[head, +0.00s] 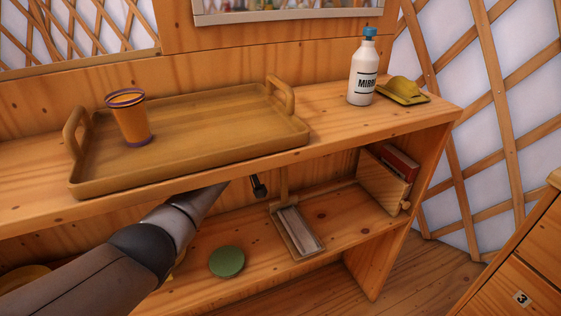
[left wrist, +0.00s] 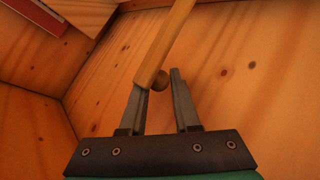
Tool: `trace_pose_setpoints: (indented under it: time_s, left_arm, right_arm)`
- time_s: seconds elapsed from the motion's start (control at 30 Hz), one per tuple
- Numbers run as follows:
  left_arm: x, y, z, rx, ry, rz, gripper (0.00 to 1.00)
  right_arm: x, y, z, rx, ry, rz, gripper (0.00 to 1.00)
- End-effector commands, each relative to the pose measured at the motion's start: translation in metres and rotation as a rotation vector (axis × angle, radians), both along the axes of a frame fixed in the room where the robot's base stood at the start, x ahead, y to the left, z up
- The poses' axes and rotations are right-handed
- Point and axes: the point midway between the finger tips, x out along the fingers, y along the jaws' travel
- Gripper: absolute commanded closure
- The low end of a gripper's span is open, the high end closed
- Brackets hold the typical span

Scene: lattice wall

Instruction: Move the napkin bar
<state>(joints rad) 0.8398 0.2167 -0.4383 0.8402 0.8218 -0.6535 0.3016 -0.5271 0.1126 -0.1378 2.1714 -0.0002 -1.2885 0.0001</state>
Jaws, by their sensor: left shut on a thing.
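The napkin holder (head: 322,243) is a wooden tray with pale napkins on the lower shelf. A light wooden bar (head: 283,183) stands up at its back end. My left arm reaches under the upper board from the left, and the dark tip of my left gripper (head: 259,187) shows just left of the bar. In the left wrist view, my left gripper (left wrist: 160,85) is shut on a slanting wooden bar (left wrist: 168,42), which I take to be the napkin bar. My right gripper is not in view.
Above is a wooden tray (head: 215,150) with an orange cup (head: 130,120). A white bottle (head: 362,80) and a yellow object (head: 404,91) stand at right. Below are a green disc (head: 227,262), and a wooden panel (head: 383,182) with a red book (head: 399,160). The upper board limits headroom.

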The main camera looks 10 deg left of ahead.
Motion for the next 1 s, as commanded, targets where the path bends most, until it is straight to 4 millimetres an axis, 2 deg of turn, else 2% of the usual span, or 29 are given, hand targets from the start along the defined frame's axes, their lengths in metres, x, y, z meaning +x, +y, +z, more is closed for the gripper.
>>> trace_pose_setpoints:
  time_s: [0.03, 0.13, 0.17, 0.4, 1.0]
  left_arm:
    - [-0.0050, 0.0034, -0.0118, 0.011, 0.026, 0.001, 1.00]
    - [-0.0050, 0.0034, -0.0117, 0.011, 0.026, 0.001, 1.00]
    - [-0.0050, 0.0034, -0.0117, 0.011, 0.026, 0.001, 0.69]
    - [-0.0047, 0.0020, -0.0109, 0.009, 0.025, -0.001, 0.42]
    - [-0.0044, 0.0015, -0.0026, 0.003, 0.013, -0.001, 0.42]
  right_arm:
    - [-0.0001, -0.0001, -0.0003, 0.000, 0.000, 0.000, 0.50]
    - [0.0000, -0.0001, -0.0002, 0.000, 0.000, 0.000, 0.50]
    - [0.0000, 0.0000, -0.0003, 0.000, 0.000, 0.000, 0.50]
    - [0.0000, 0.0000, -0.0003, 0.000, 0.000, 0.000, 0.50]
    - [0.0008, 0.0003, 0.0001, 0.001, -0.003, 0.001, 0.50]
